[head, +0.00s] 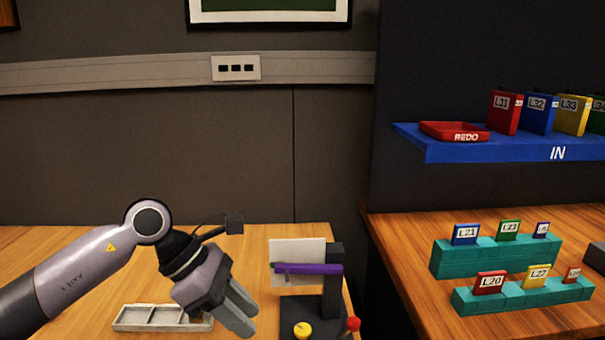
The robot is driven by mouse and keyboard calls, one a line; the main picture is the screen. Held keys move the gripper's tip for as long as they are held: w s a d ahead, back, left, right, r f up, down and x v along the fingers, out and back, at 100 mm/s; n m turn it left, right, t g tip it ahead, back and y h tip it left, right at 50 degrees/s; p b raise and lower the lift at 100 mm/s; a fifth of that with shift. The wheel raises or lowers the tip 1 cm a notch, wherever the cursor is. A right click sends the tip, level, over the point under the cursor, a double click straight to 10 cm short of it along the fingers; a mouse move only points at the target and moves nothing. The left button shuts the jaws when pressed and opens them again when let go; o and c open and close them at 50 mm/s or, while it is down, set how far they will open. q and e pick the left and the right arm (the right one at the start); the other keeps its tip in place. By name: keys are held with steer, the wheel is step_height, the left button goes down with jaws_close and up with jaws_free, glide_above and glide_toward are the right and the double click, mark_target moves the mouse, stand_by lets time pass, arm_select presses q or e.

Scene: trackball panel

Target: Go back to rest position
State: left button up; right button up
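My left gripper (242,314) hangs at the end of my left arm, which comes in from the left. Its fingers point down and to the right, above the wooden table. It is left of the black device. The two fingers overlap from this angle, so I cannot tell whether there is a gap between them. I see nothing held in them. My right gripper is not in view.
A black stand (333,285) with a purple bar (308,268), yellow knob (303,330) and red ball (353,323) is close right. Teal racks (497,261) and a blue shelf (500,150) stand right.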

arm_select(q)
steer(key=s+d+r+n+t+h, duration=0.4)
steer(key=d+r+n+t+h, duration=0.1)
steer(key=d+r+n+h, duration=0.7)
steer(key=w+a+f+n+t+y, duration=0.2)
steer(key=a+f+n+t+y, duration=0.2)
steer(key=a+n+t+y, duration=0.65)
steer(key=w+a+f+n+t+y, duration=0.2)
steer(key=a+f+n+t+y, duration=0.3)
steer(key=n, duration=1.1)
steer(key=s+a+f+n+g+y, duration=0.5)
steer(key=a+f+n, duration=0.3)
steer(key=f, duration=0.3)
steer(key=s+a+f+n+g+h, duration=0.1)
steer(key=s+f+n+g, duration=0.2)
steer(key=s+f+g, duration=0.5)
steer(key=s+a+f+n+g, duration=0.2)
steer(key=s+f+g, duration=0.15)
steer(key=s, duration=0.85)
steer(key=w+d+f+t+h, duration=0.1)
steer(key=w+f+t, duration=0.2)
steer(key=f, duration=0.2)
steer(key=w+d+f+t+h+b, duration=0.1)
steer(key=w+d+f+t, duration=0.1)
steer(key=f, duration=0.4)
steer(key=shift+w+d+f+t, duration=0.15)
steer(key=shift+w+d+t, duration=0.05)
steer(key=shift+w+t, duration=0.6)
steer(key=shift+s, duration=0.1)
